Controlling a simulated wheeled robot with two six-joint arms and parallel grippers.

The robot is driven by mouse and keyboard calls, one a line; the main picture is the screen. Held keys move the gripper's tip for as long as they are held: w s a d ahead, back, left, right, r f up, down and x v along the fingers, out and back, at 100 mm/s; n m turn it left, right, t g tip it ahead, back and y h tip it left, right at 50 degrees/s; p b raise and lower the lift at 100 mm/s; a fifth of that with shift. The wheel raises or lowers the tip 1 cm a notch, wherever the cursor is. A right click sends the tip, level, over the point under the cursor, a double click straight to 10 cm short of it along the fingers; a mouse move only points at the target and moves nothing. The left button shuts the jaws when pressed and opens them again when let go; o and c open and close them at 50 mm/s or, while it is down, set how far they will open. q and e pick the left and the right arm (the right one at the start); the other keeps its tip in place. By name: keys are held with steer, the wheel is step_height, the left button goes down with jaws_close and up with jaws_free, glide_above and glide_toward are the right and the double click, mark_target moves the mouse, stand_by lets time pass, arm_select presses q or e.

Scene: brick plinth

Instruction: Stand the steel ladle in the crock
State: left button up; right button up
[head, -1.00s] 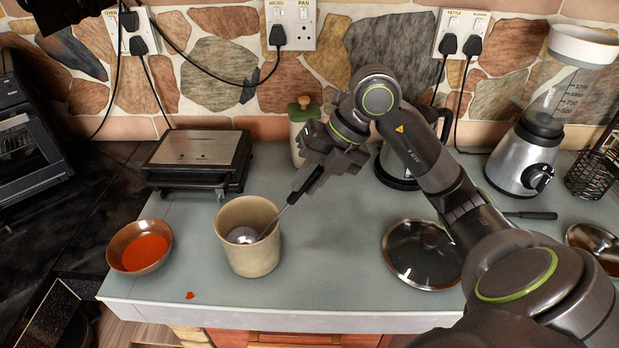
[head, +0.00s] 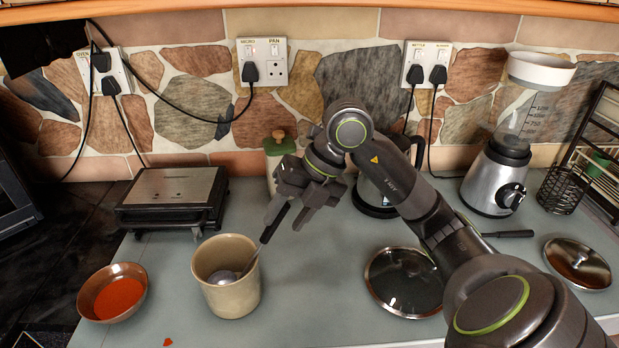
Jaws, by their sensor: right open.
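The beige crock (head: 229,298) stands upright on the grey counter, left of the middle in the head view. The steel ladle (head: 222,277) is inside it, bowl down, and its dark handle (head: 273,224) leans up to the right over the rim. My right gripper (head: 289,221) is above and right of the crock, at the upper part of the handle. Its jaws are apart, with one finger close to the handle; I cannot tell whether they touch. My left gripper is not in view.
A copper bowl of red powder (head: 113,294) stands left of the crock. A sandwich press (head: 173,200) and a green-lidded jar (head: 279,150) stand behind. A glass lid (head: 405,281), a metal lid (head: 577,264) and a blender (head: 497,176) are to the right. Counter between crock and glass lid is clear.

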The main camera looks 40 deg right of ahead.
steer(key=b+v, duration=0.2)
steer(key=v, duration=1.5)
steer(key=shift+a+f, duration=0.1)
steer(key=shift+f, duration=0.05)
